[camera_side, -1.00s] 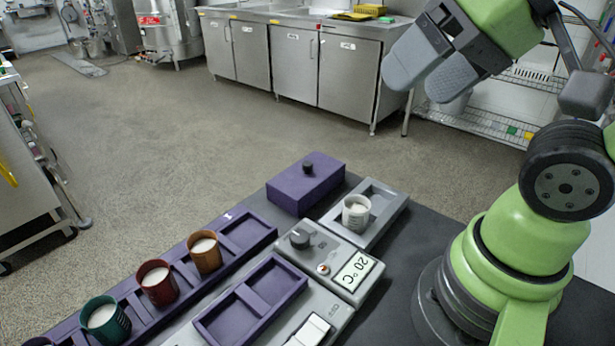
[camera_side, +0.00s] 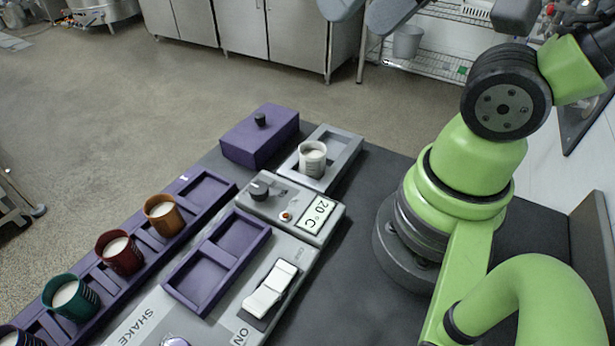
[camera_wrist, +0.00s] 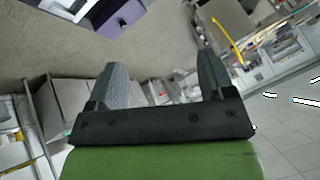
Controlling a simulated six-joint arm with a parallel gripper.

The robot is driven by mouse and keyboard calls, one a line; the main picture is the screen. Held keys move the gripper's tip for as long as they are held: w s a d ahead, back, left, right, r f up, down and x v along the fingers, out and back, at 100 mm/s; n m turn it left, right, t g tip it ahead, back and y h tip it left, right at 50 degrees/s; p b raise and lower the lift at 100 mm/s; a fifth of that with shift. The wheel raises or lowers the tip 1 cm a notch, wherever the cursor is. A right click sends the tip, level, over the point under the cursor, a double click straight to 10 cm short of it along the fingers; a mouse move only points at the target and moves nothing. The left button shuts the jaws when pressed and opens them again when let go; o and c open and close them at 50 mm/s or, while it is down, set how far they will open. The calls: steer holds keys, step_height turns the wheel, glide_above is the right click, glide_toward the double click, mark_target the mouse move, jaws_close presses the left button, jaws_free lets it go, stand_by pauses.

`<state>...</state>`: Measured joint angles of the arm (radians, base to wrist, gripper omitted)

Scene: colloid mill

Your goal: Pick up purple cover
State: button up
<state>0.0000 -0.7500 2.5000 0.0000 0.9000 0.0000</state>
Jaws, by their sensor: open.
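The purple cover (camera_side: 252,139) is a box-shaped lid with a black knob on top. In the side view it sits at the far end of the dark table, just left of the grey tray. Part of a purple block, apparently the cover, shows at the top edge of the wrist view (camera_wrist: 128,17). My gripper (camera_wrist: 163,65) is open and empty in the wrist view, pointing across the room. In the side view only the ends of its fingers show at the top edge (camera_side: 366,10), high above the table and well away from the cover.
A purple rack (camera_side: 142,243) holds several coloured cups. A white cup (camera_side: 312,158) stands in the grey tray (camera_side: 345,150). A grey control unit (camera_side: 325,238) with a 20 °C display and a two-part purple holder (camera_side: 232,250) lie nearer. Steel cabinets (camera_side: 290,35) stand behind.

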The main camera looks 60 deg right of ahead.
steer(key=c, duration=0.4)
steer(key=shift+o, duration=0.2)
steer(key=g+h, duration=0.3)
steer(key=g, duration=0.3)
glide_above(260, 115)
steer(key=s, duration=0.1)
steer(key=shift+m, duration=0.3)
steer(key=f, duration=1.9)
steer(key=shift+d+f, duration=0.2)
steer(key=shift+f, duration=0.15)
steer(key=shift+w+a+f, duration=0.1)
steer(key=shift+w+f, duration=0.05)
steer(key=shift+f, duration=0.9)
steer(key=shift+w+a+f, duration=0.1)
steer(key=shift+w+f, duration=0.1)
steer(key=shift+f, duration=0.85)
steer(key=shift+w+f, duration=0.15)
steer(key=shift+f, duration=0.9)
